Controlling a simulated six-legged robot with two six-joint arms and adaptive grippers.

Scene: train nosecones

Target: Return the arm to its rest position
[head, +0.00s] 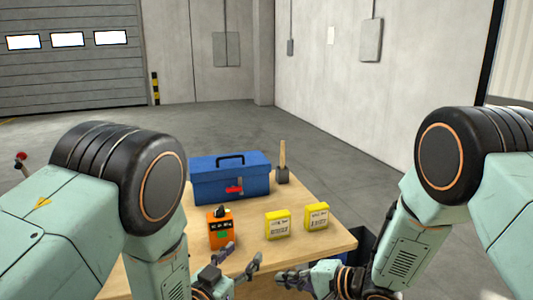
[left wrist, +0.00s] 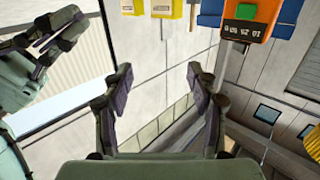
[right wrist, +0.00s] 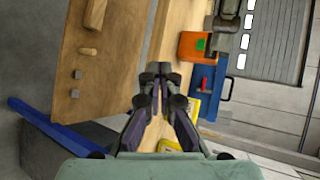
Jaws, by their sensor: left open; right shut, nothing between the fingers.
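My left gripper (head: 243,257) is open and empty, low over the near part of the wooden table (head: 325,205) in the head view. Its two spread fingers (left wrist: 159,76) show nothing between them in the left wrist view. My right gripper (head: 283,278) is lower and to the right, near the table's front edge. Its fingertips (right wrist: 157,74) are together with nothing held in the right wrist view. Both arms come in from the sides with bent elbows. Neither gripper is seen touching an object.
On the table stand a blue toolbox (head: 230,185), an orange device (head: 221,230), two yellow boxes (head: 278,226) (head: 316,217) and a wooden-handled mallet (head: 282,166). A dark blue bin (head: 362,243) is beside the table's right edge. Floor beyond the table is clear.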

